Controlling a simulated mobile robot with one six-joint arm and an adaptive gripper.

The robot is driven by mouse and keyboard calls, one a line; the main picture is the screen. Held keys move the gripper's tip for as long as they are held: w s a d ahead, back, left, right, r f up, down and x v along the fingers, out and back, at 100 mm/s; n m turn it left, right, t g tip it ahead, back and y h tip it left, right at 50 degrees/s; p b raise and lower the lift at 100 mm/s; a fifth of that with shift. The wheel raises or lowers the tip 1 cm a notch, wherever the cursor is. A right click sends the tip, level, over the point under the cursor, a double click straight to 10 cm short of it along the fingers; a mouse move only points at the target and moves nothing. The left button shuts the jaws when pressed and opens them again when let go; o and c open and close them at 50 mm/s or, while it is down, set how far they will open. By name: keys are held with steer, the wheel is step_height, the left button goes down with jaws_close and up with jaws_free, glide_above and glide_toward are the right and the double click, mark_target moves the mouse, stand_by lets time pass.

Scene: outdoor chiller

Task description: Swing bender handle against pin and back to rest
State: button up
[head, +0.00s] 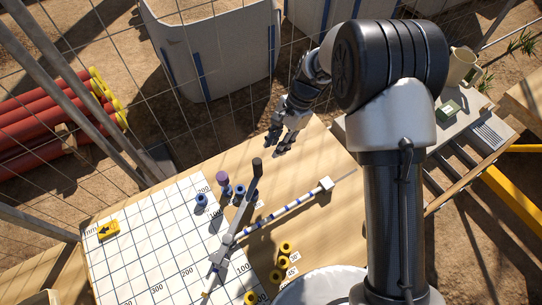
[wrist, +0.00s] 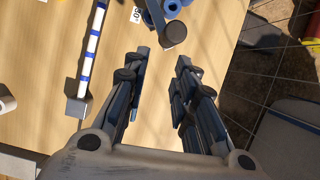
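The bender handle (head: 243,208) is a grey bar on the table, running from a grey pivot block (head: 227,241) up to a dark round knob (head: 257,164). The knob also shows in the wrist view (wrist: 173,34), just beyond my fingertips. Several blue pins stand left of the handle, one with a purple top (head: 222,178); I cannot tell which is the task's pin. A blue-and-white striped rod (head: 280,212) runs from near the pivot to a pale block (head: 325,184). My gripper (wrist: 164,53) is open and empty, apart from the knob; in the head view it is above the table's far edge (head: 278,145).
A white grid board (head: 155,250) with numbers covers the table's left. Several yellow rings (head: 275,276) lie at the front. A yellow arrow block (head: 108,230) sits at the board's left edge. A side bench (head: 455,150) with a mug (head: 460,66) stands right.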

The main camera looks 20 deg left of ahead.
steer(key=d+m, duration=0.2)
steer(key=d+m+t+p, duration=0.1)
steer(key=d, duration=0.1)
steer(key=d+m+y, duration=0.1)
steer(key=d+m, duration=0.1)
steer(key=shift+w+d+r+m+t, duration=0.1)
steer(key=shift+w+m+t, duration=0.2)
steer(key=shift+w, duration=0.1)
steer(key=c, duration=0.4)
steer(key=shift+d+m, duration=0.3)
jaws_close()
steer(key=s+a+f+b, duration=0.2)
steer(key=s+a+f, duration=0.1)
steer(key=a+f, duration=0.4)
step_height(320, 180, down, 2)
steer(key=shift+f, duration=0.25)
